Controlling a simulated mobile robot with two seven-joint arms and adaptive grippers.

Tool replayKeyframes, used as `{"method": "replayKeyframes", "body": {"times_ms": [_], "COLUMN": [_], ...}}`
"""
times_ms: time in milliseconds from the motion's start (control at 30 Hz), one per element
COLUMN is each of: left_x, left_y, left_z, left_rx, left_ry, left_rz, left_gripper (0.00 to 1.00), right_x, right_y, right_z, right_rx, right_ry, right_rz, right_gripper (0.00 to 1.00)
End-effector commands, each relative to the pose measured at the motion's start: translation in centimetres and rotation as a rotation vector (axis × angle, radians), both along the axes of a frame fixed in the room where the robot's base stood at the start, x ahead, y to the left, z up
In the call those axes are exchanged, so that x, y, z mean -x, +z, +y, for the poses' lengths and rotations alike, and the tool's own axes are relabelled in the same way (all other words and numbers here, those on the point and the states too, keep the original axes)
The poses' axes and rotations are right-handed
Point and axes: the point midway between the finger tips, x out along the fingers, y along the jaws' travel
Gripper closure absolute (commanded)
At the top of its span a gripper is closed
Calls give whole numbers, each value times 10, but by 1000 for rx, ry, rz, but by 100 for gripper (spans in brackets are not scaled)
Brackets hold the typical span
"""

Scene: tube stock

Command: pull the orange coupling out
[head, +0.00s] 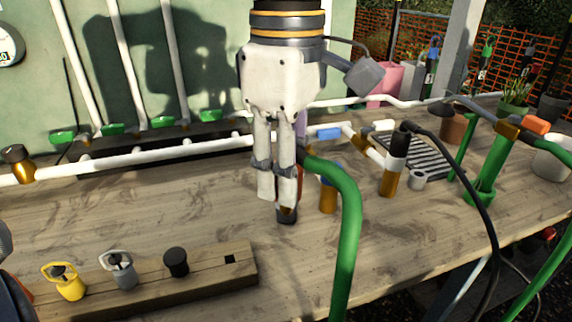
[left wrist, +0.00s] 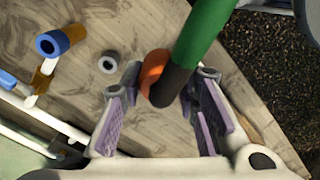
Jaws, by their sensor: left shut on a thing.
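My left gripper (head: 277,195) points straight down over the middle of the table and is shut around the orange coupling. In the left wrist view the coupling (left wrist: 153,68) shows as an orange ring between the two fingers, next to a dark sleeve at the end of a thick green hose (left wrist: 203,35). The fingers hide most of it in the head view, where a dark end shows just below the fingertips. The green hose (head: 347,230) curves from beside the fingers down to the front.
A blue-topped brass fitting (head: 328,195) stands just right of the gripper. A wooden block (head: 215,275) with yellow, grey and black plugs lies front left. White pipes run behind. A black-and-brass fitting (head: 394,165) and an orange piece (head: 536,125) are farther right.

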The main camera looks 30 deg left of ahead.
Motion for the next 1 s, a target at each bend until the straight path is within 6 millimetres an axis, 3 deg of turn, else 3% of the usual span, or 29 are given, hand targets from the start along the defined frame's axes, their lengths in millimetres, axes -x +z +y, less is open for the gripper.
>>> {"method": "replayKeyframes", "body": {"times_ms": [233, 567, 1000], "left_x": [20, 20, 20], "left_y": [10, 12, 41], "left_z": [-13, -13, -13], "left_rx": [0, 1, 1], "left_ry": [0, 1, 1], "left_rz": [1, 0, -1], "left_gripper": [100, 100, 100], "right_x": [0, 0, 0], "right_y": [0, 0, 0], "right_z": [0, 0, 0], "right_rx": [0, 0, 0], "right_ry": [0, 0, 0], "right_rz": [1, 1, 1], "right_gripper": [60, 60, 60]}}
